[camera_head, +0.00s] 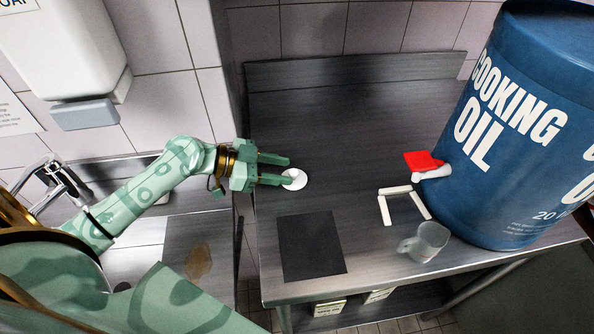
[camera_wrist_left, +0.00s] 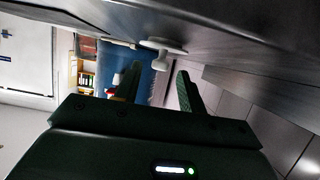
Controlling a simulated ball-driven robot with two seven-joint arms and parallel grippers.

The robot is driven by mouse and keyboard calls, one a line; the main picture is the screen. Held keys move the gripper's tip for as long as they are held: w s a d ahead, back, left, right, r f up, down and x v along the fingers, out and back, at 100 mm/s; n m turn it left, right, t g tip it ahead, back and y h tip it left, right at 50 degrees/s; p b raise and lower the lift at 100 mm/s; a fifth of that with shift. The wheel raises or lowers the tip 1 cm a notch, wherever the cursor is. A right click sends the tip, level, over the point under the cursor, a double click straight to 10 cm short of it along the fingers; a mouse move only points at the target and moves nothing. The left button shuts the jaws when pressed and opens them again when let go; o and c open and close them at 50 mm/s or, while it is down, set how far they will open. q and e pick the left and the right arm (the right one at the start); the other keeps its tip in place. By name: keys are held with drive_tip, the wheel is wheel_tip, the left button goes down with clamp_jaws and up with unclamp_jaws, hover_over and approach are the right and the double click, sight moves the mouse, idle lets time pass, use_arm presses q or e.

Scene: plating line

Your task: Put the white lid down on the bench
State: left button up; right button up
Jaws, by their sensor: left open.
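The white lid (camera_head: 296,179) is a small round disc near the left end of the dark bench (camera_head: 345,130). In the left wrist view the lid (camera_wrist_left: 163,44) shows its disc against the bench surface, with its knob pointing away from the bench. My left gripper (camera_head: 288,170) is open, its fingers pointing right at the lid, and one finger overlaps the lid's edge in the head view. In the left wrist view the open fingers (camera_wrist_left: 158,82) have nothing between them, and the knob sits just beyond the tips. My right gripper is not in view.
A dark square mat (camera_head: 311,247) lies at the front of the bench. A clear cup (camera_head: 427,243) and a white three-sided frame (camera_head: 384,207) are right of it. The bench behind the lid is clear.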

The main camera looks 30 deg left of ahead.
use_arm(q)
drive_tip(key=v, duration=0.6)
drive_tip(key=shift+a+r, duration=0.15)
drive_tip(key=shift+a, duration=0.1)
